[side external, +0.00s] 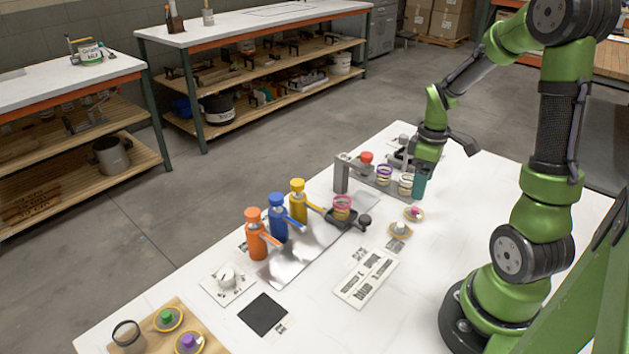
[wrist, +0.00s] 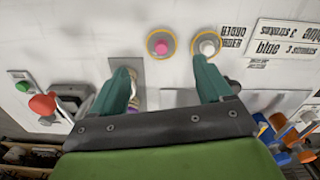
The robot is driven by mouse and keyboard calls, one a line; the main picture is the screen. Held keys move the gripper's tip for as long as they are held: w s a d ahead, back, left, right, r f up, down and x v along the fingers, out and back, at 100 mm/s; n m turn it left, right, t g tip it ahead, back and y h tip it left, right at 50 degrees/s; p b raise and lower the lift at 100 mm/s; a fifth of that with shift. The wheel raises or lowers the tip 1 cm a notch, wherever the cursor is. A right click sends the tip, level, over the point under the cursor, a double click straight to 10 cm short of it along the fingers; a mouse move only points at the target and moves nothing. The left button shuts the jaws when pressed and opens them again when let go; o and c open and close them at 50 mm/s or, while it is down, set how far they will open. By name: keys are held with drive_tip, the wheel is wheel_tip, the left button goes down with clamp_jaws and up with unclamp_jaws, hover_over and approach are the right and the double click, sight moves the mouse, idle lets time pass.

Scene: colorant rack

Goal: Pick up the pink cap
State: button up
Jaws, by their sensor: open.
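The pink cap (side external: 414,211) sits on a small yellow-rimmed round dish on the white table, in front of the jar rack. In the wrist view the pink cap (wrist: 160,47) lies just beyond my fingertips, roughly centred between them. My gripper (side external: 420,184) is above the table near the rack's right end, behind the cap in the side view. Its two teal fingers (wrist: 161,66) are spread apart with nothing held between them. The side view shows the fingers edge-on, so their gap is hidden there.
A white cap (wrist: 207,47) on a similar dish sits beside the pink one, close to one finger. The grey rack (side external: 341,176) with jars stands close to my gripper. Orange (side external: 255,235), blue (side external: 277,218) and yellow (side external: 298,202) bottles stand left. A printed card (side external: 365,277) lies in front.

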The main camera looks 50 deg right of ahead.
sight(416, 208)
wheel_tip(416, 208, down, 8)
drive_tip(key=shift+a+r, duration=0.1)
idle(0.4)
drive_tip(key=c, duration=1.1)
